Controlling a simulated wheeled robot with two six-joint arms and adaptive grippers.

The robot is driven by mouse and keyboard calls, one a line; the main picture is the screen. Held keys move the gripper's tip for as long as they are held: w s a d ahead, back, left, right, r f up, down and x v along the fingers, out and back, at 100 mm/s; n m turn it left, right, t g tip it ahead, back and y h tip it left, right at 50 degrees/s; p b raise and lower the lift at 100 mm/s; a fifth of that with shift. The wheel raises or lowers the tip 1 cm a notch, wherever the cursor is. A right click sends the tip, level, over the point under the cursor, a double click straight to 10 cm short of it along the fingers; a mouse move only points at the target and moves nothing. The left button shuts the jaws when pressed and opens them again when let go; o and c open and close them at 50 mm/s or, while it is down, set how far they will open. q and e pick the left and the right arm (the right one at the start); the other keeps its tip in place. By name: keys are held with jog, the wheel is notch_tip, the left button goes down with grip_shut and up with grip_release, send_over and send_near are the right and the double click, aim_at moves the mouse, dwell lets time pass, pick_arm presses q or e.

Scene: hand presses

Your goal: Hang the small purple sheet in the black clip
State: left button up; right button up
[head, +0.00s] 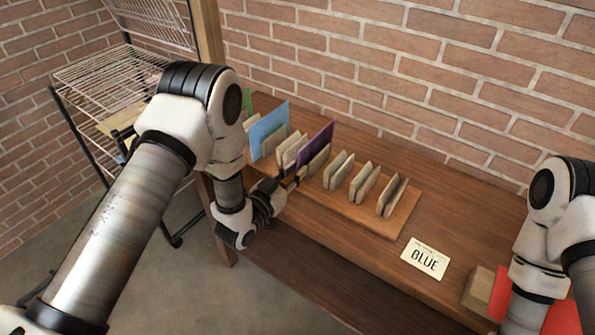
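A small purple sheet (317,146) stands upright, slightly tilted, among the light wooden dividers of a rack on the wooden bench. My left gripper (296,179) is low at the front of the rack, close to the purple sheet's near lower edge. Its fingers are small and partly dark against the bench, so I cannot tell whether they touch or hold the sheet. I cannot make out the black clip. My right arm (548,235) comes in at the right edge, and its gripper is out of the picture.
A blue sheet (268,130) stands left of the purple one. Empty wooden dividers (364,184) stand to its right. A white card reading BLUE (425,259) lies on the bench. Red sheets (563,318) and a wooden block (478,291) are near my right arm. A wire rack (105,78) stands left.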

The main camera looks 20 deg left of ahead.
pick_arm(q)
jog(key=shift+w+d, duration=0.2)
jog(key=shift+w, duration=0.45)
jog(key=shift+c, duration=0.4)
grip_shut()
notch_tip(320, 180, up, 7)
jog(key=p, duration=0.5)
jog(key=shift+r, duration=0.2)
